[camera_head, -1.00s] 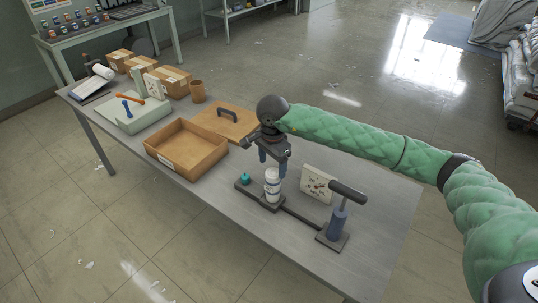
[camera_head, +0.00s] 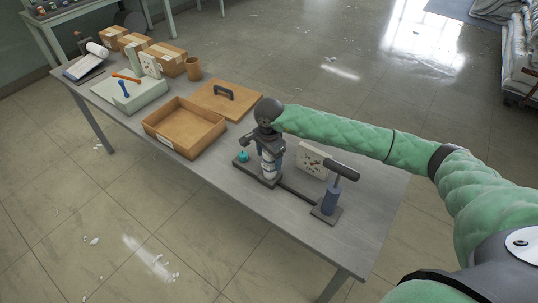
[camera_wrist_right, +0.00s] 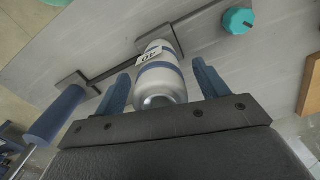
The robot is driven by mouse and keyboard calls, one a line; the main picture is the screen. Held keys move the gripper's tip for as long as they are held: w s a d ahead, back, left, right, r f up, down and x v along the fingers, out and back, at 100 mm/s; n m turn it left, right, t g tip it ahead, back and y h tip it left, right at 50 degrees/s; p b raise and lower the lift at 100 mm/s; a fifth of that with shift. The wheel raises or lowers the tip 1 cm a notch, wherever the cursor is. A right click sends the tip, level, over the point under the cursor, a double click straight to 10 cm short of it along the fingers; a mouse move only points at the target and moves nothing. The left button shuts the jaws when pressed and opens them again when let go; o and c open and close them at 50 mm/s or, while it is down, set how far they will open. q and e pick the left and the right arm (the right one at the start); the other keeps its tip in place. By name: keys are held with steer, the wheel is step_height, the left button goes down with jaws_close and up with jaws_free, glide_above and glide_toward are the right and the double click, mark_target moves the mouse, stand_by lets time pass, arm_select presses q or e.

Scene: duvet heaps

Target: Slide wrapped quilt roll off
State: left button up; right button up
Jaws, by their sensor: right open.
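The wrapped roll (camera_head: 267,172) is a pale upright cylinder with blue bands on a dark base plate (camera_head: 243,169) on the grey table. In the right wrist view the roll (camera_wrist_right: 160,75) shows a printed label and rises between the two blue fingers. My right gripper (camera_head: 271,153) is over the roll from above, open, one finger on each side; the wrist view shows gaps between the roll and the fingers (camera_wrist_right: 161,72). In the head view the gripper hides the roll's upper part. My left gripper is out of view.
A blue post with a black handle (camera_head: 341,170) stands right of the roll, joined by a dark bar. A teal knob (camera_head: 243,156) and a white marked panel (camera_head: 312,160) are close by. A brown tray (camera_head: 158,136) and a handled lid (camera_head: 208,92) lie left.

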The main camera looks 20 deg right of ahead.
steer(key=c, duration=1.1)
steer(key=shift+r, duration=0.1)
steer(key=shift+r, duration=0.1)
steer(key=shift+r+p, duration=0.35)
steer(key=shift+r, duration=2.3)
